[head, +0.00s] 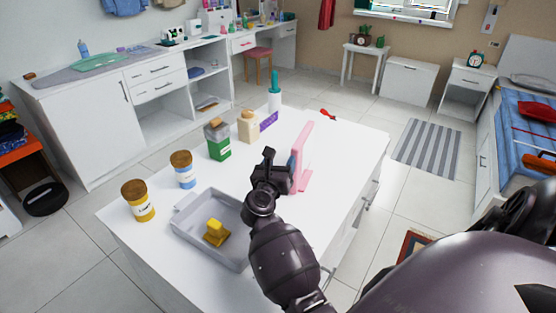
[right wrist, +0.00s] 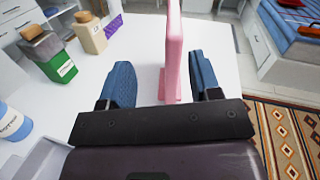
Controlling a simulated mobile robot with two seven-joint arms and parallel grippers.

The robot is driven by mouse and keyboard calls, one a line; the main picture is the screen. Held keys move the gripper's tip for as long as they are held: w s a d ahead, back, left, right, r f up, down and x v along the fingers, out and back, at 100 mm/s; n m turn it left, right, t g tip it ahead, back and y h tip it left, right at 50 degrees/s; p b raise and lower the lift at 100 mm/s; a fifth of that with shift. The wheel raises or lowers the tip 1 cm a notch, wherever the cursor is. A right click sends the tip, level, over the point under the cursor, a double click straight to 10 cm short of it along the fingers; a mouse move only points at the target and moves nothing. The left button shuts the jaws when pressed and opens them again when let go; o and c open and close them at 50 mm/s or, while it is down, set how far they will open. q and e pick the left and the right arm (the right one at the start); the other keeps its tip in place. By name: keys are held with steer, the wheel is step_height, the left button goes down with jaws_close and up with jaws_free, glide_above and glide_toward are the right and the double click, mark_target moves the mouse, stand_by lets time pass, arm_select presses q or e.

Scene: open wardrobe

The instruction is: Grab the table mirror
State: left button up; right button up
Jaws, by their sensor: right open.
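The pink table mirror (head: 303,150) stands upright on the white table, seen nearly edge-on, with its base on the tabletop. My right gripper (head: 285,168) is beside it in the head view and hides part of it. In the right wrist view, the mirror (right wrist: 174,55) stands between the two blue fingertips of my right gripper (right wrist: 162,78). The jaws are open, with a visible gap on each side, wider on the left. The mirror is closer to the right finger. My left gripper is not in view.
The white table (head: 345,145) also holds a grey tray (head: 183,232) with a yellow object, a yellow jar (head: 139,203), a blue-and-white jar (head: 183,172), a green bottle (head: 218,145), a beige bottle (head: 248,127) and a purple box (head: 268,122). The tabletop right of the mirror is clear.

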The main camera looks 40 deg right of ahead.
mark_target(298, 143)
steer(key=d+m, duration=0.1)
steer(key=d, duration=0.1)
steer(key=w+d+g, duration=0.1)
steer(key=d, duration=0.1)
steer(key=w+d+m, duration=0.1)
steer(key=d, duration=0.2)
steer(key=shift+f+m, duration=0.3)
steer(key=shift+x, duration=2)
steer(key=shift+f, duration=0.1)
jaws_close()
